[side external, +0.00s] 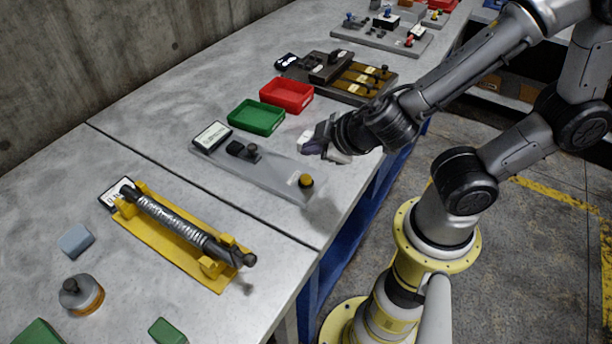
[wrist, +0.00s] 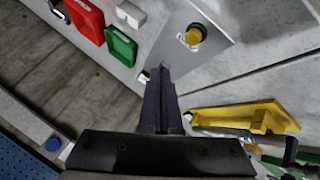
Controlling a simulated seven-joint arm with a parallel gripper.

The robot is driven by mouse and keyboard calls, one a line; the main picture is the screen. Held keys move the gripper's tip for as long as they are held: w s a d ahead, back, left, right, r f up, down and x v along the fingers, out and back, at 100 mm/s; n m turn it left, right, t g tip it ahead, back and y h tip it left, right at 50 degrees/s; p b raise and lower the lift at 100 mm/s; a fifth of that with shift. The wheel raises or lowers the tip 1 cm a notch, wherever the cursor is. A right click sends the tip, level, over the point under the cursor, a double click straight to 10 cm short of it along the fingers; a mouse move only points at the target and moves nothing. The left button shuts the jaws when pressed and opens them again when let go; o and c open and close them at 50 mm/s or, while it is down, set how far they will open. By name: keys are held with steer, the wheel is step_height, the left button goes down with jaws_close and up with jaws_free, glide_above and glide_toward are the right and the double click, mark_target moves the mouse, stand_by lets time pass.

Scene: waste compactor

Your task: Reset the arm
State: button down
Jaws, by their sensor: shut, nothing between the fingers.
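My gripper (side external: 314,146) is in the side view, near the front edge of the bench, by the right end of a grey plate (side external: 258,175). Its fingers are shut with nothing between them. In the wrist view the dark fingers (wrist: 158,76) lie together. The plate carries a yellow-orange knob (side external: 306,181), which shows in the wrist view (wrist: 193,36) above and right of the fingertips, apart from them. A small white item (side external: 305,138) shows beside the fingertips; I cannot tell whether it touches them.
A green bin (side external: 256,117) and a red bin (side external: 286,95) stand behind my gripper. A yellow cradle (side external: 171,236) holds a grey spring cylinder at the front left. A dark fixture (side external: 340,77) stands farther back. The floor is right of the bench.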

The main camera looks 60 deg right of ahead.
steer(key=s+d+r+m+g+h, duration=0.2)
steer(key=s+d+r+m, duration=0.1)
steer(key=d+r+m, duration=0.5)
steer(key=s+a+r+n+g+y, duration=0.1)
steer(key=s+a+r+n+y, duration=0.1)
steer(key=s+a+y, duration=0.2)
steer(key=s+a, duration=0.1)
steer(key=s, duration=0.2)
steer(key=shift+s+n+y, duration=0.3)
steer(key=shift+s+y, duration=0.1)
steer(key=shift+r, duration=0.1)
